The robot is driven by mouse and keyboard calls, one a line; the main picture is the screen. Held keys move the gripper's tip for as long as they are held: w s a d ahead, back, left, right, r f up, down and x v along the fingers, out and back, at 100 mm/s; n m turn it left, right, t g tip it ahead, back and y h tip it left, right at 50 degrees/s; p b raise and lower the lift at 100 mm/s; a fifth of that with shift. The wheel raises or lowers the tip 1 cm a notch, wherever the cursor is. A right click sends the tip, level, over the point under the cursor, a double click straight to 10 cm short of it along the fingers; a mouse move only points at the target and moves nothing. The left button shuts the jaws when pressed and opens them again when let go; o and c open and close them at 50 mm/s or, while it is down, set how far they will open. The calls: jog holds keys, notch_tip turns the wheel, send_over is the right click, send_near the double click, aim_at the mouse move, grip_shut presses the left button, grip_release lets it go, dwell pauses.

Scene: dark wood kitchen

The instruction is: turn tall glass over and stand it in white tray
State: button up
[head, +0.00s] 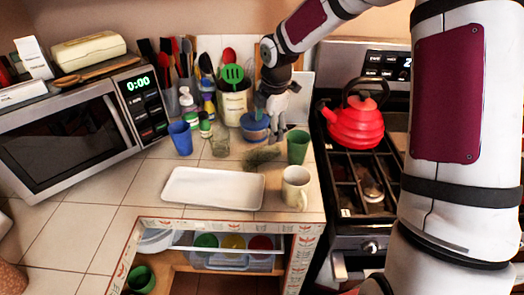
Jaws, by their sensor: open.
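The white tray (212,189) lies empty on the tiled counter, in front of the cups. A clear glass (220,145) stands between the blue cup and the blue-lidded tub. A second see-through, greenish-grey piece (262,156) seems to lie on its side behind the tray's right end; I cannot tell surely which one is the tall glass. My gripper (276,134) points down from above, behind and above this lying piece. It is open, with nothing visible between its fingers. Its fingertips are small in view.
A blue cup (180,138), a green cup (298,147) and a cream mug (296,188) stand around the tray. A blue-lidded tub (255,125) and a utensil pot (234,101) are close to my gripper. The microwave (75,130) is left; the stove with a red kettle (356,122) is right.

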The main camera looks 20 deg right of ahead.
aim_at(263, 149)
jog(key=w+f, duration=0.1)
jog(key=f, duration=0.8)
jog(key=w+f+p, duration=0.1)
jog(key=f, duration=0.3)
jog(key=shift+w+a+f, duration=0.3)
jog(key=shift+a, duration=0.1)
jog(key=c, duration=1.6)
jog(key=shift+r, duration=0.1)
jog(key=shift+c, duration=0.2)
